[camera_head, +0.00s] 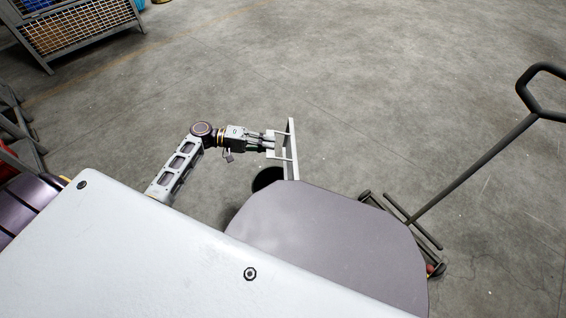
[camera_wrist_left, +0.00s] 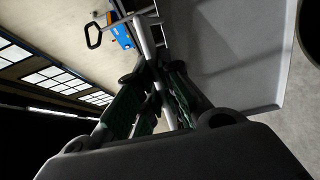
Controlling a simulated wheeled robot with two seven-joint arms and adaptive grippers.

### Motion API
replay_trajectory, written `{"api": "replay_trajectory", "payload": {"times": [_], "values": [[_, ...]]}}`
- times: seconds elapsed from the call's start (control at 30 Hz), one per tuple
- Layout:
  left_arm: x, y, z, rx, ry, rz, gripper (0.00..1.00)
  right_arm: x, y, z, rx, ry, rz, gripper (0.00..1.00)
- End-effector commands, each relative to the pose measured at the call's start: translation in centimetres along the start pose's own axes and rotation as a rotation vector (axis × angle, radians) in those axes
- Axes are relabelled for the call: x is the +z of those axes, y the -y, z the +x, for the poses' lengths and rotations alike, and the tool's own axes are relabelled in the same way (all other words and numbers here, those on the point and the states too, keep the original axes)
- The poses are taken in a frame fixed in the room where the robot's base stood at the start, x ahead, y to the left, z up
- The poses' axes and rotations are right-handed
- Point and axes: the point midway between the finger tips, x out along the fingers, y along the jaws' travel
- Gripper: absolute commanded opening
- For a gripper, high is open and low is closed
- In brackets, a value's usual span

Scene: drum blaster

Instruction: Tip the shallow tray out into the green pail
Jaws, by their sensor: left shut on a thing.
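My left gripper (camera_head: 270,143) reaches out from the left in the head view. It is shut on the tray's pale handle bar, which shows between the dark green fingers (camera_wrist_left: 150,95) in the left wrist view. The shallow tray (camera_head: 291,135) is pale and stands nearly on edge in the head view, clear of the gripper's body. Its broad grey face (camera_wrist_left: 240,50) fills the upper right of the wrist view. I cannot tell if anything is in it. No green pail can be made out; a dark round shape (camera_head: 266,178) lies below the tray, partly hidden. My right gripper is not in view.
A trolley with a long dark handle (camera_head: 470,168) stands at the right. A mesh-sided crate (camera_head: 80,28) with orange contents stands at the upper left, and dark metal framing (camera_head: 18,125) is at the left edge. The concrete floor (camera_head: 400,80) beyond the tray is clear.

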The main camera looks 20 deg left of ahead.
Motion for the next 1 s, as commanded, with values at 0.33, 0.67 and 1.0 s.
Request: {"api": "replay_trajectory", "payload": {"times": [0.33, 0.67, 1.0], "values": [[0.1, 0.1, -0.6, 0.002, 0.000, 0.001, 0.00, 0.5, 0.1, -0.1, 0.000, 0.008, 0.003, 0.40], [0.2, 0.3, -1.5, 0.002, 0.000, 0.002, 0.00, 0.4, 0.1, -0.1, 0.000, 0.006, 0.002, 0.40], [0.3, 0.6, -2.4, 0.002, 0.000, 0.002, 0.00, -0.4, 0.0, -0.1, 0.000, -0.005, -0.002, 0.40]]}}
